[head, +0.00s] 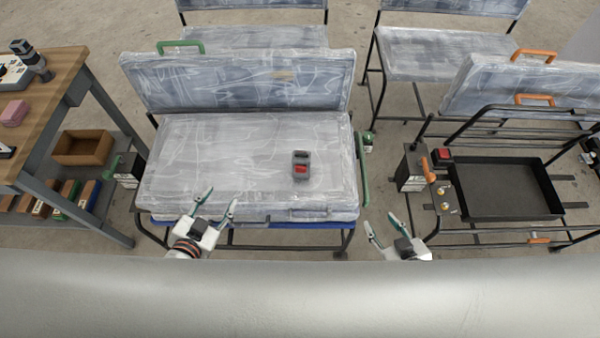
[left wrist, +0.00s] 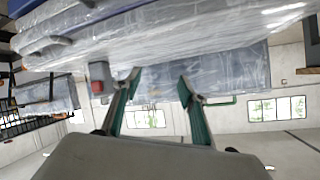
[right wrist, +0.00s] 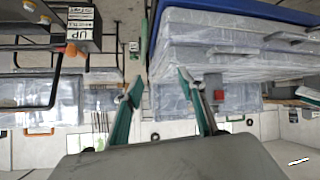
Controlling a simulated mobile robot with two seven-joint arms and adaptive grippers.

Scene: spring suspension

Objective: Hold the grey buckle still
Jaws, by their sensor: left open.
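The grey buckle (head: 301,158) with a red button lies on the plastic-wrapped seat cushion (head: 205,155), right of its middle. The buckle also shows in the left wrist view (left wrist: 99,76), left of the fingers, and its red part shows in the right wrist view (right wrist: 219,95). My left gripper (head: 221,198) is open and empty over the front edge of the seat, left of and nearer than the buckle, not touching it. My right gripper (head: 386,221) is open and empty in front of the gap right of the seat, apart from the buckle.
A wrapped backrest (head: 240,82) stands behind the cushion. A green handle (head: 364,170) is on the seat's right side. A bare seat frame with a black tray (head: 505,190) stands at the right. A wooden workbench (head: 50,100) stands at the left. The cushion around the buckle is clear.

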